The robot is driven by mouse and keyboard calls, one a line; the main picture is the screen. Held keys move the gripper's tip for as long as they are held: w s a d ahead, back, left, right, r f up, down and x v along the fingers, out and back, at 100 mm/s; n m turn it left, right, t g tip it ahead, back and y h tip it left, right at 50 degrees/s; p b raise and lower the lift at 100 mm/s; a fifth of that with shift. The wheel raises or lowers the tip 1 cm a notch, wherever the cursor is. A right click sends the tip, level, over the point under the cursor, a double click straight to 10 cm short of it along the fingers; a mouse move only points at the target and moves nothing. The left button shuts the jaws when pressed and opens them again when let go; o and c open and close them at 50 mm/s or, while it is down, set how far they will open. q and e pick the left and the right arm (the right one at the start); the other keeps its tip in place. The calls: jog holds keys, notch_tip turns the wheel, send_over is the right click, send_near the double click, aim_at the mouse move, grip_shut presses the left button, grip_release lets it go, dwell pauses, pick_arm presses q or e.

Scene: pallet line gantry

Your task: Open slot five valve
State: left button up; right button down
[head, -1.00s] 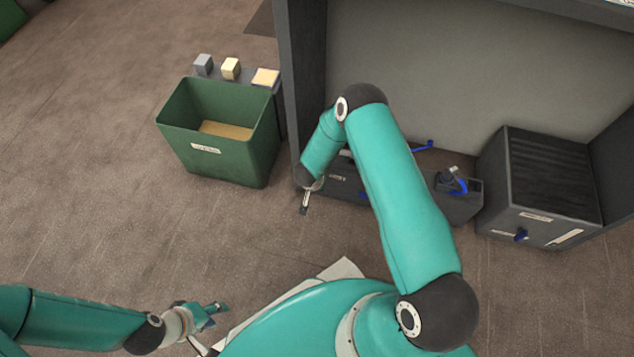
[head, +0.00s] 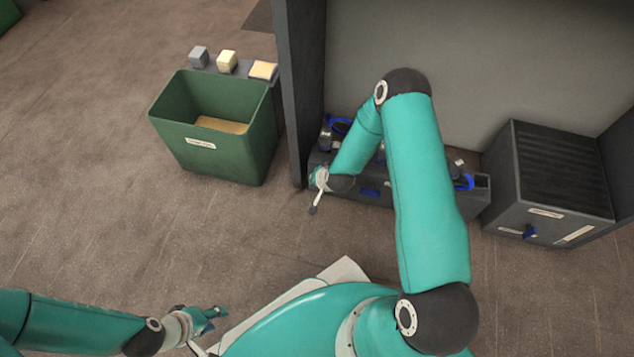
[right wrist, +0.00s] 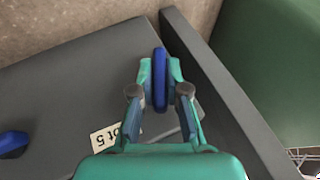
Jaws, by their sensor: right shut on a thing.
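In the right wrist view my right gripper (right wrist: 160,78) is shut on a blue valve handle (right wrist: 159,58), with one finger on each side. A white label (right wrist: 107,139) beside it reads "ot 5", its start hidden by the gripper. The handle looks lengthwise between the fingers, on a dark grey panel (right wrist: 70,85). In the head view my right gripper (head: 319,180) is at the left end of the low dark unit (head: 405,196), and the held handle is hidden there. My left gripper (head: 213,318) is at lower left, away from the unit, open and empty.
Another blue handle (head: 370,192) is on the unit's front. A dark post (head: 304,100) stands close beside my right gripper. A green bin (head: 215,160) is left of it. A ribbed dark box (head: 535,215) with a blue knob stands at right. The floor in front is clear.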

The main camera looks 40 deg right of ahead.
jog(key=shift+s+d+f+t+y+b, duration=0.1)
jog(key=shift+s+f+t+y+b, duration=0.1)
jog(key=shift+t+y+b, duration=0.3)
jog(key=shift+m+t+y, duration=0.4)
jog(key=shift+t, duration=0.4)
jog(key=t+y, duration=0.1)
jog(key=t, duration=0.1)
jog(key=m+t+y, duration=0.1)
jog(key=t, duration=0.1)
jog(key=shift+d+f+y, duration=0.1)
jog(key=shift+f+y, duration=0.05)
jog(key=shift+y, duration=0.15)
jog(key=m+t+y, duration=0.1)
jog(key=t, duration=0.3)
jog(key=shift+m+y, duration=0.4)
jog(key=shift+d, duration=0.1)
jog(key=c, duration=1.2)
grip_release()
